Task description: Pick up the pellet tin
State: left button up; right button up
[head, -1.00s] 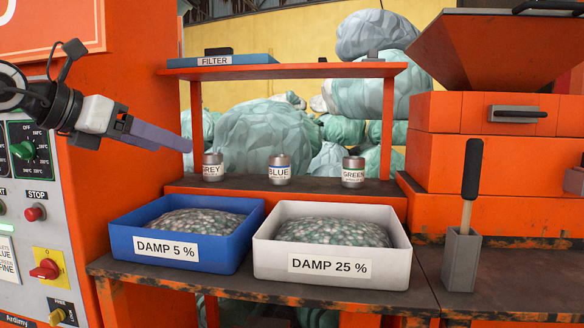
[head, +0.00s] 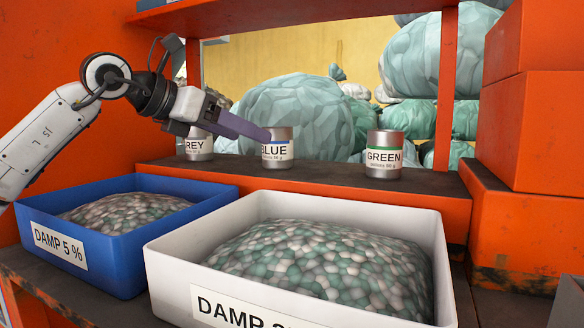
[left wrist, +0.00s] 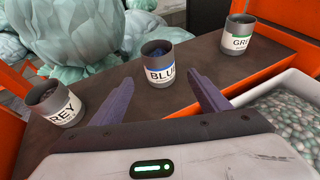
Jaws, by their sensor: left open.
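Three small metal tins stand upright in a row on the dark shelf. The grey tin (head: 199,146) is at left, the blue tin (head: 279,148) in the middle, and the green tin (head: 384,156) at right. My left gripper (head: 262,133) reaches in from the left, its purple fingers in front of part of the blue tin in the head view. In the left wrist view the gripper (left wrist: 163,98) is open and empty. The blue tin (left wrist: 157,70) stands ahead, between the lines of the two fingers. The grey tin (left wrist: 55,103) is outside the fingers at left. My right gripper is not in view.
A blue bin labelled DAMP 5 % (head: 112,252) and a white bin (head: 168,243), both with pellets, stand in front of the shelf (head: 330,177). Orange posts (head: 446,90) frame the shelf. Large pale green bags (head: 300,110) lie behind.

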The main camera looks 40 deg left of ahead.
aim_at(277, 148)
pick_arm(q)
jog(key=shift+w+f, duration=0.3)
jog(key=shift+w, duration=0.15)
jog(key=p+x, duration=0.3)
jog(key=shift+w+r+p, duration=0.15)
jog(key=shift+w+p, duration=0.05)
jog(key=shift+p, duration=0.1)
jog(key=shift+w+f+p, duration=0.3)
jog(key=shift+w+f, duration=0.05)
jog(key=shift+w, duration=0.1)
jog(key=p+x, duration=0.1)
jog(key=p, duration=0.1)
jog(key=p+x, duration=0.2)
jog(key=p, duration=0.1)
jog(key=shift+w+r+p, duration=0.1)
jog(key=shift+w+p, duration=0.2)
jog(key=shift+w, duration=0.15)
jog(key=shift+w+f+p, duration=0.35)
jog(key=shift+w+p, duration=0.15)
jog(key=shift+p, duration=0.15)
jog(key=shift+w+f, duration=0.15)
jog(key=shift+f, duration=0.1)
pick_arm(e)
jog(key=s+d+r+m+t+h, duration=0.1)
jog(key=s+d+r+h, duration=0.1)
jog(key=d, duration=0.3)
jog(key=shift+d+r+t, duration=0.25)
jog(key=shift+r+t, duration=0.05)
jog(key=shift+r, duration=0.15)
